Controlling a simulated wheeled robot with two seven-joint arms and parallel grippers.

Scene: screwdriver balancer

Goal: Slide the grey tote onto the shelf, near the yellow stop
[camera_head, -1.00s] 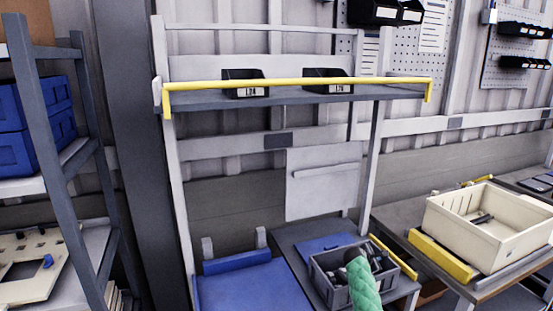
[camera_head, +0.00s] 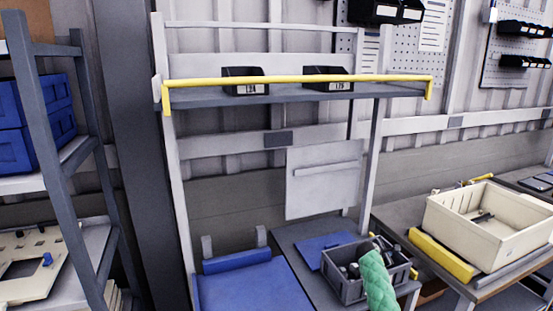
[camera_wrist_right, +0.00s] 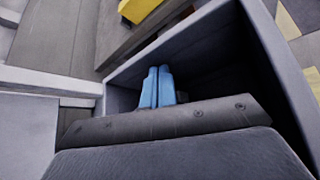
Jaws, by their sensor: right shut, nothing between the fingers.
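The grey tote (camera_head: 342,287) stands on the dark grey shelf (camera_head: 295,240) at the lower middle of the head view, with dark items inside. A narrow yellow stop (camera_head: 414,273) shows at the shelf's right edge, close beside the tote; most of it is hidden. A green quilted sleeve (camera_head: 380,281) covers part of the tote's right side. In the right wrist view, my right gripper (camera_wrist_right: 157,87) is shut, its blue fingers together inside the tote, whose wall (camera_wrist_right: 270,65) rises around them. Whether they touch the wall I cannot tell. My left gripper is not in view.
A blue-topped surface (camera_head: 250,289) adjoins the shelf on the left. A flat blue piece (camera_head: 325,247) lies behind the tote. A cream bin (camera_head: 490,236) and yellow block (camera_head: 442,257) stand on the right-hand table. A yellow rail (camera_head: 300,80) crosses above.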

